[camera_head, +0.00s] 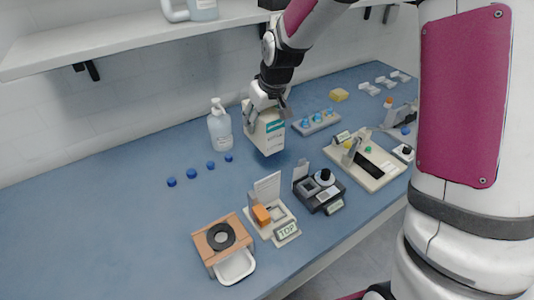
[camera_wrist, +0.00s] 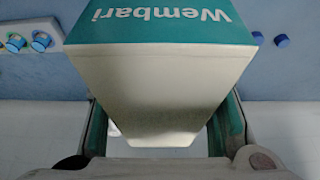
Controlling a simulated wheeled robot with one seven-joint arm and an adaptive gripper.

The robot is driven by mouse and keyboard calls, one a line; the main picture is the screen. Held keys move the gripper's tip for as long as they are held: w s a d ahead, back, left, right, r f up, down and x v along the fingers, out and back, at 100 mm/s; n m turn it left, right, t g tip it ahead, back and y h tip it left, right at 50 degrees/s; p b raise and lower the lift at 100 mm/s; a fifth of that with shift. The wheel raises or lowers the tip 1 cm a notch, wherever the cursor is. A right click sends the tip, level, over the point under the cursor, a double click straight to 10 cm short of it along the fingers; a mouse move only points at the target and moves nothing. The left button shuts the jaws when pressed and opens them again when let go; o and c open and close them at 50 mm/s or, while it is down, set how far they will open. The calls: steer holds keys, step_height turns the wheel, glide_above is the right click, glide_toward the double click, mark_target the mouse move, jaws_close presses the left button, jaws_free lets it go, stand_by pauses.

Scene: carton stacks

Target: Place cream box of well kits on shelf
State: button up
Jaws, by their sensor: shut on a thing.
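The cream box (camera_head: 268,133) with a teal band is in my gripper (camera_head: 265,103), hanging tilted at or just above the blue bench, right of the pump bottle. In the wrist view the box (camera_wrist: 160,85) fills the middle, with its teal band reading "Wembari" upside down. My gripper (camera_wrist: 160,145) has a finger on each side of the box and is shut on it. The shelf (camera_head: 120,37) runs along the wall at the upper left, above the bench. I cannot tell whether the box's lower edge touches the bench.
A pump bottle (camera_head: 220,125) stands left of the box. Several blue caps (camera_head: 190,173) lie in front of it. A rack with blue-capped items (camera_head: 316,122) stands to the right. Small devices (camera_head: 275,210) line the bench front. A white jug (camera_head: 190,10) is on the shelf; the shelf's left part looks clear.

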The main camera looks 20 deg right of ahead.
steer(key=shift+b+x, duration=0.35)
steer(key=shift+x, duration=0.8)
glide_above(260, 165)
step_height(260, 165, down, 10)
steer(key=shift+r+p, duration=0.15)
steer(key=shift+p, duration=0.2)
steer(key=o, duration=1.5)
